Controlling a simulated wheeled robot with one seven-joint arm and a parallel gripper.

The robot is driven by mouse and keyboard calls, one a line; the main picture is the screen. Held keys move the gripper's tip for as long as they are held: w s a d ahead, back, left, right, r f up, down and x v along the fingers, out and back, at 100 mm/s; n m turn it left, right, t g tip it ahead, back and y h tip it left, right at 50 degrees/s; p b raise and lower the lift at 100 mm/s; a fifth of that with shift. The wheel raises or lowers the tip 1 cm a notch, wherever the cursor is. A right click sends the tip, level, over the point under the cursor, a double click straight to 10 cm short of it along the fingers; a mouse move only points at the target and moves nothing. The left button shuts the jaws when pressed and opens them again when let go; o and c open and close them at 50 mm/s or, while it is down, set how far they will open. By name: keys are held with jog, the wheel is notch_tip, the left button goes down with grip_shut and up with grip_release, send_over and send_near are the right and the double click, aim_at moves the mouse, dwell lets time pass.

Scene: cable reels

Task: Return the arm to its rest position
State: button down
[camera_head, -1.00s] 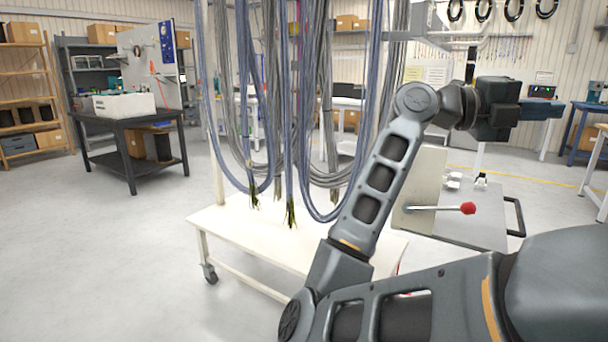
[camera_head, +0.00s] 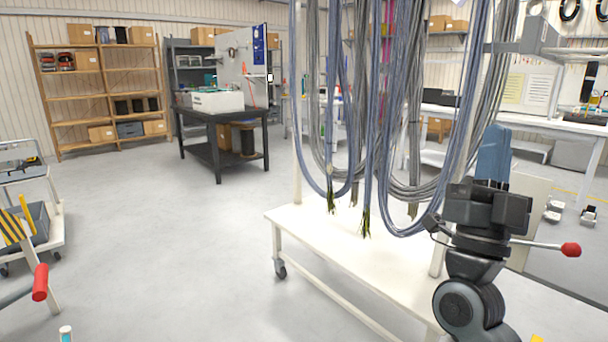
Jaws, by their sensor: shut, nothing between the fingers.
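My arm shows at the lower right, with its dark wrist upright. My gripper (camera_head: 495,150) is the blue end above the wrist; it points up, is shut and holds nothing. It stands in front of the right part of the white cart (camera_head: 340,262), near the hanging cables (camera_head: 418,120) in the picture. I cannot tell how far it is from them. The lower arm links are out of view below the frame.
A red-knobbed lever (camera_head: 570,250) shows just right of my wrist. A dark table (camera_head: 217,158) with a white box (camera_head: 217,101) and a wooden shelf (camera_head: 97,91) stand behind. A trolley (camera_head: 50,228) is at the left edge. The floor (camera_head: 170,250) between is clear.

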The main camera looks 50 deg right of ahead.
jog(key=w+a+f+n+t+y+p, duration=0.25)
jog(key=a+f+n+t+y, duration=1.15)
jog(key=n+y, duration=0.7)
jog(key=s+a+f+g+y+p, duration=0.1)
jog(key=s+a+f+g+y, duration=0.6)
jog(key=s+a+f, duration=0.4)
jog(key=shift+s+a+f+g+y, duration=0.3)
jog(key=shift+s+a+f+y, duration=0.1)
jog(key=shift+s+a+y, duration=0.55)
jog(key=shift+s+d, duration=0.1)
jog(key=shift+d, duration=0.1)
